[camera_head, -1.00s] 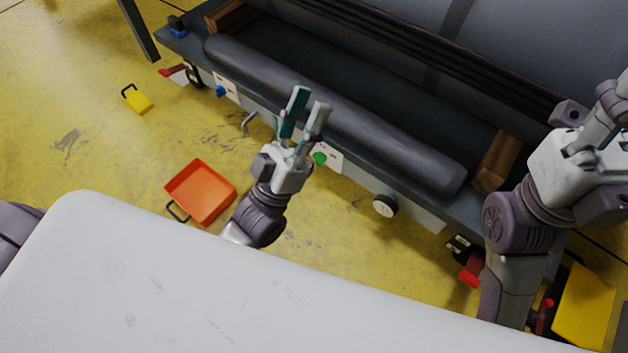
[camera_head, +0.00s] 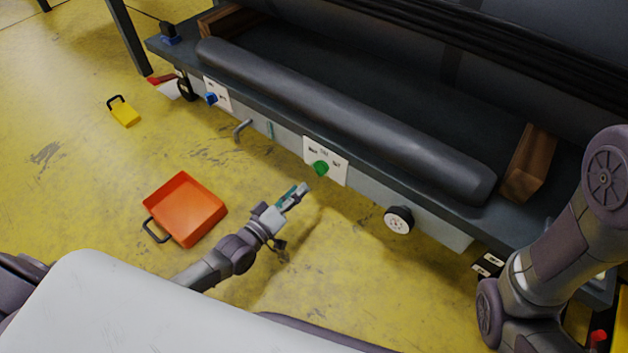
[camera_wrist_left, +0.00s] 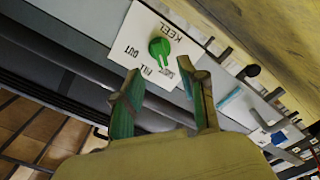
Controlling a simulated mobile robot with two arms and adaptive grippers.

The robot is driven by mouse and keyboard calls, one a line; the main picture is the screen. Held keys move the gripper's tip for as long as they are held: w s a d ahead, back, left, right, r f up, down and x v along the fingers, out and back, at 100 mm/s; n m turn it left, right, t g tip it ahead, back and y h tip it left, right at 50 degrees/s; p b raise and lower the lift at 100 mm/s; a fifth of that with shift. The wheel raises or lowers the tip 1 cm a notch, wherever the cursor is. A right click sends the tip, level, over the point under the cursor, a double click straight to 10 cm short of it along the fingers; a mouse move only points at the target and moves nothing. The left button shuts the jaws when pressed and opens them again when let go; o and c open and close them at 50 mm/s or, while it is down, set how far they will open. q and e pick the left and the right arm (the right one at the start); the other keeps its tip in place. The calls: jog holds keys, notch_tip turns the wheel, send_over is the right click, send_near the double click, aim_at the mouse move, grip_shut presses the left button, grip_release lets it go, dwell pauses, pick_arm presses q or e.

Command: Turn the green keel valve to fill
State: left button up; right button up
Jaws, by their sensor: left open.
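The green keel valve (camera_head: 320,168) is a small knob on a white label plate (camera_head: 339,172) on the front face of the dark bench. In the left wrist view the green knob (camera_wrist_left: 160,47) sits beside the printed word KEEL, with OUT and FILL on the same plate. I cannot tell for sure which word it points to. My left gripper (camera_head: 297,194) is just below and left of the valve, apart from it. In the left wrist view its teal-padded fingers (camera_wrist_left: 158,78) are spread and empty, with the knob ahead of them. My right gripper is out of view.
A grey tube (camera_head: 345,120) lies on the bench (camera_head: 420,190) between wooden blocks. A blue valve (camera_head: 211,98), a bent grey hook (camera_head: 242,128) and a round gauge (camera_head: 399,220) are along the front. An orange tray (camera_head: 185,209) and a yellow box (camera_head: 124,112) are on the floor.

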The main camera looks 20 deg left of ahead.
aim_at(317, 172)
pick_arm(q)
jog(key=b+x, duration=0.3)
jog(key=x, duration=0.3)
jog(key=shift+w+f, duration=0.1)
jog(key=shift+f, duration=0.05)
jog(key=shift+w+d, duration=0.15)
jog(key=shift+w, duration=0.4)
grip_shut()
